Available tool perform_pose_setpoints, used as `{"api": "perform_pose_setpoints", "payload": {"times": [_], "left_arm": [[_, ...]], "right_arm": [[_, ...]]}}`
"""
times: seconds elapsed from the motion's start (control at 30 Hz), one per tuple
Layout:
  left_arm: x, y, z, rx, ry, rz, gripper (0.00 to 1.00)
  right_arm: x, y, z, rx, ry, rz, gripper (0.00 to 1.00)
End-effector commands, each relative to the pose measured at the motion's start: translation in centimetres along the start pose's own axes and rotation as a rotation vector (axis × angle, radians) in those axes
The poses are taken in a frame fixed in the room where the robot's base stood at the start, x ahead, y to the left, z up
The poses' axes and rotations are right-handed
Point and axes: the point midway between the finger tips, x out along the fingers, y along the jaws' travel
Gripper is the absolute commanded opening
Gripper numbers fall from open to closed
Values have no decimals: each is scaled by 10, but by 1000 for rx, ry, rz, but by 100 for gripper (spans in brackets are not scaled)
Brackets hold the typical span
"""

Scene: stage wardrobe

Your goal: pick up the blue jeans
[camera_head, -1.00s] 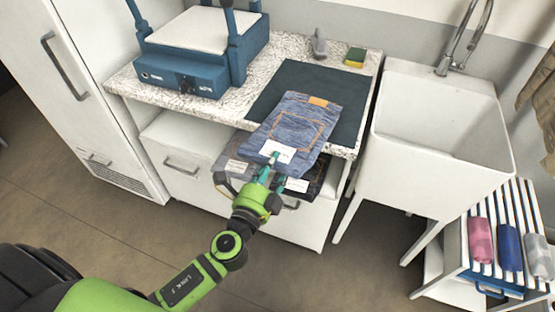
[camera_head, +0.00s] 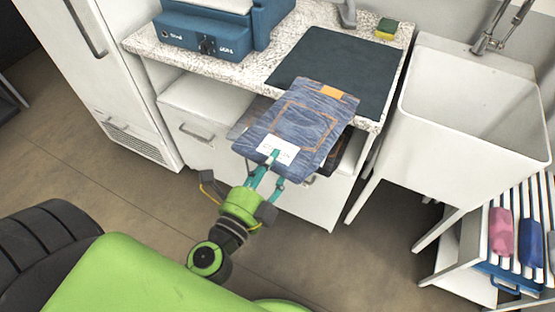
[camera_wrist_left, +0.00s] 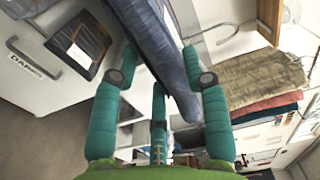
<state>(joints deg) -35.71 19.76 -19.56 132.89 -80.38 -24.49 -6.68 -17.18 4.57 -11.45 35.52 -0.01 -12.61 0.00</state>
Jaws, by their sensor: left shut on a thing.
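The folded blue jeans (camera_head: 300,120) have an orange patch and a white label. They are held out in front of the counter's front edge, partly overlapping the counter in the head view. My left gripper (camera_head: 268,175) is shut on their near edge, by the label. In the left wrist view the jeans (camera_wrist_left: 165,50) run edge-on between the teal fingers of my left gripper (camera_wrist_left: 160,100). My right gripper is in neither view.
A dark mat (camera_head: 335,70) lies on the speckled counter (camera_head: 240,75), with a blue machine (camera_head: 205,35) at left. Dark folded garments show partly beneath the jeans. A white sink (camera_head: 475,100) and a slatted rack (camera_head: 510,225) with rolled cloths stand at right.

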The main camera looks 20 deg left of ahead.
Motion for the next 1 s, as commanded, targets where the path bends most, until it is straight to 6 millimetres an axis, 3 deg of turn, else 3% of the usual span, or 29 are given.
{"api": "perform_pose_setpoints", "payload": {"times": [0.4,0.7,1.0], "left_arm": [[-42,2,0,0,0,-2,0],[-64,-2,-1,1,-1,-3,0],[-69,-3,-1,1,1,-4,0]], "right_arm": [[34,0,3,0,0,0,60],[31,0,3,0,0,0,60],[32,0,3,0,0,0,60]]}}
